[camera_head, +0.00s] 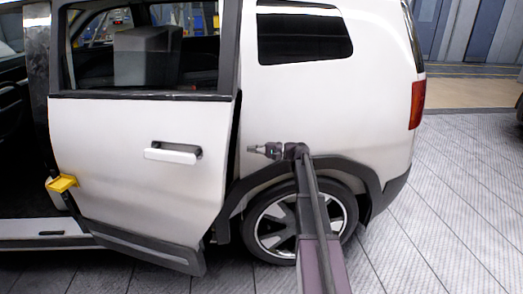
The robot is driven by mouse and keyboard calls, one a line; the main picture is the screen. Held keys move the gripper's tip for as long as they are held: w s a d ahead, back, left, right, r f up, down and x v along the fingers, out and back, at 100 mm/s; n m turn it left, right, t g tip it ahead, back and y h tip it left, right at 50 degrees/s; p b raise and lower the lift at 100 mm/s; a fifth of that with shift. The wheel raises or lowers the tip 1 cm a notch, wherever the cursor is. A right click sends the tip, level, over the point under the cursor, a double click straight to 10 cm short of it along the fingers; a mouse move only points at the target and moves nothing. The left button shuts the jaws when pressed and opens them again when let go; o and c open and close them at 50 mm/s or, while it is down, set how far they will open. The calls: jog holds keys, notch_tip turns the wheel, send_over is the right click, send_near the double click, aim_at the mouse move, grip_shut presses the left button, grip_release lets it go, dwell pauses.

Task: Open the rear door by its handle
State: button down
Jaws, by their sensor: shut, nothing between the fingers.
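The white rear door (130,185) of the car stands ajar, with its rear edge swung out a little from the body and a dark gap beside it. Its white handle (172,154) sits in a dark recess in the upper half of the door panel. My gripper (252,149) is shut and empty. In the picture it is right of the handle and of the door's rear edge, in front of the rear body panel above the wheel. It is apart from the handle.
The rear wheel (300,222) and dark wheel arch are behind my arm. A yellow part (62,183) is at the door's front edge. The car's interior shows at the far left. Open tiled floor (450,220) lies to the right.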

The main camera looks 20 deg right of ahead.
jog(key=s+a+r+p, duration=0.1)
jog(key=a, duration=0.5)
jog(key=shift+s, duration=0.15)
dwell(0.4)
